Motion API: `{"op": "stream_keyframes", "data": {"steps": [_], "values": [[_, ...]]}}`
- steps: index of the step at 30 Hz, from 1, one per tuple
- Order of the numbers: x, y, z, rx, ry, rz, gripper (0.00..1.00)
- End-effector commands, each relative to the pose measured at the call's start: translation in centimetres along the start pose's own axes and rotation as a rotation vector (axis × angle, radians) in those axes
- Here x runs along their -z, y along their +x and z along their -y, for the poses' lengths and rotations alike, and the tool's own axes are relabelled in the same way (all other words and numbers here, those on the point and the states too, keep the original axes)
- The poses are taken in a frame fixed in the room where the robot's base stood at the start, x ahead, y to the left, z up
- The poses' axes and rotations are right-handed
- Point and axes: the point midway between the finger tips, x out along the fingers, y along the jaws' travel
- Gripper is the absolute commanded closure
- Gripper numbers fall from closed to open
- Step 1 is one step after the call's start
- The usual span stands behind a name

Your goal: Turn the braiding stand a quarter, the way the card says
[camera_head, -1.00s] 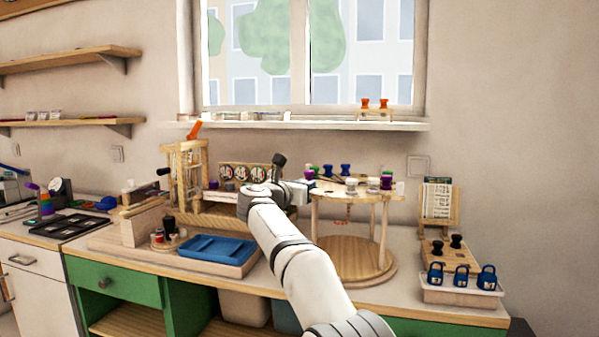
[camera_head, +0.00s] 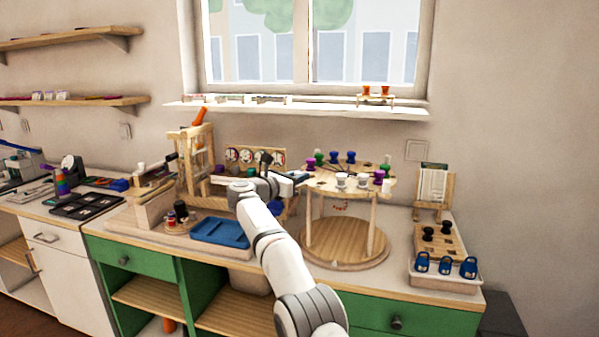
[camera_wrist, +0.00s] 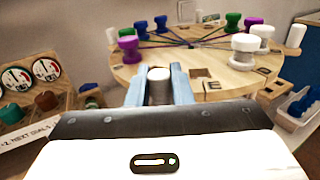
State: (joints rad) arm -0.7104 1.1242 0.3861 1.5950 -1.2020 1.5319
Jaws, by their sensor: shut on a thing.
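The braiding stand (camera_head: 345,187) has a round wooden top on posts above a round base (camera_head: 345,240). Purple, green, blue and white bobbins ring its top, with dark threads meeting at the middle. White pegs stand at its rim, one at the right in the wrist view (camera_wrist: 295,36). My gripper (camera_wrist: 159,82) is at the near rim, its blue fingers shut on a white peg (camera_wrist: 159,86). In the head view, my gripper (camera_head: 300,177) is at the stand's left edge. The card (camera_head: 433,184) leans in a wooden holder at the right; its writing is too small to read.
A wooden board with round dials (camera_head: 254,157) stands left of the stand, close to my arm. A blue tray (camera_head: 219,232) lies in front of it. A tray with blue padlocks (camera_head: 445,283) and a board with black knobs (camera_head: 440,241) are at the right.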

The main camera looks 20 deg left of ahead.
Motion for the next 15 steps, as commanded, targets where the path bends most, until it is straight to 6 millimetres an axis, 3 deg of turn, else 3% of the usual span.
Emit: {"op": "stream_keyframes", "data": {"steps": [11, 12, 15], "values": [[-0.25, 0.12, 0.06, 0.003, 0.004, 0.004, 1.0], [-0.25, 0.14, 0.07, 0.003, 0.004, 0.004, 0.8], [-0.22, 0.21, 0.12, 0.004, 0.003, 0.003, 0.72]]}}
